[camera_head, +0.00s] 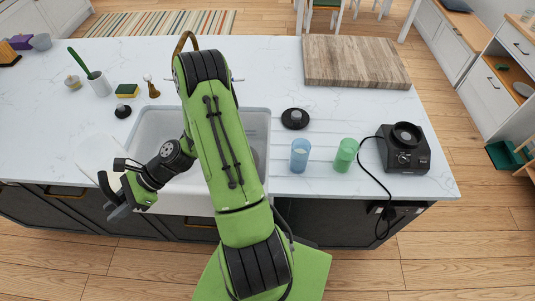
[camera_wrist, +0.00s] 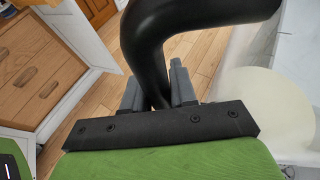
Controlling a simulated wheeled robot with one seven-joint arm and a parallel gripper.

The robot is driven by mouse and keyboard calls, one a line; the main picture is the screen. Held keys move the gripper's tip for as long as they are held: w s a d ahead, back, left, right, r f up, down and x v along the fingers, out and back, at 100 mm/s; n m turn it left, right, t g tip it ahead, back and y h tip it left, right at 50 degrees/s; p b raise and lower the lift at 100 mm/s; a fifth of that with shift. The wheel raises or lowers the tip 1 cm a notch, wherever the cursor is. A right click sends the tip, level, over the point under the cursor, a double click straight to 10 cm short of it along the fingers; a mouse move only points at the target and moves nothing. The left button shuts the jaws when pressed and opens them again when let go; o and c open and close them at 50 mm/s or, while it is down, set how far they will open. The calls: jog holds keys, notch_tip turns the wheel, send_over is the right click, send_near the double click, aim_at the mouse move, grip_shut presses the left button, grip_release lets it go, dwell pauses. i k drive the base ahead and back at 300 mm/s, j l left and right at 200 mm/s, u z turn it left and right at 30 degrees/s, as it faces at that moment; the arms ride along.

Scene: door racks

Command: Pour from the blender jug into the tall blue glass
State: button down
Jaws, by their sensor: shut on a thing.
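The tall blue glass (camera_head: 300,157) stands upright on the counter to the right of the sink. My gripper (camera_head: 117,197) is at the counter's front edge, left of the sink and far from the glass. In the wrist view my gripper (camera_wrist: 160,92) is shut on a thick black curved handle (camera_wrist: 148,45), which I take to be the blender jug's. A pale, see-through round shape, perhaps the jug's body (camera_head: 98,152), shows faintly beside it. The jug's tilt and contents cannot be made out.
A green glass (camera_head: 345,156) stands close right of the blue one, then the black blender base (camera_head: 404,148) with its cord. A black lid (camera_head: 295,118) lies behind the blue glass. The sink (camera_head: 258,125) lies between gripper and glasses. A wooden board (camera_head: 355,62) is at the back.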

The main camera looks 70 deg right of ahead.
aim_at(300, 149)
jog(key=j+u, duration=0.15)
jog(key=u, duration=0.3)
jog(key=j+u, duration=0.2)
jog(key=u, duration=0.2)
jog(key=z, duration=0.45)
jog(key=j+z, duration=0.1)
jog(key=z, duration=0.8)
jog(key=j+z, duration=0.1)
jog(key=z, duration=1.3)
jog(key=k+z, duration=0.1)
jog(key=z, duration=0.35)
jog(key=j+z, duration=0.1)
jog(key=z, duration=0.35)
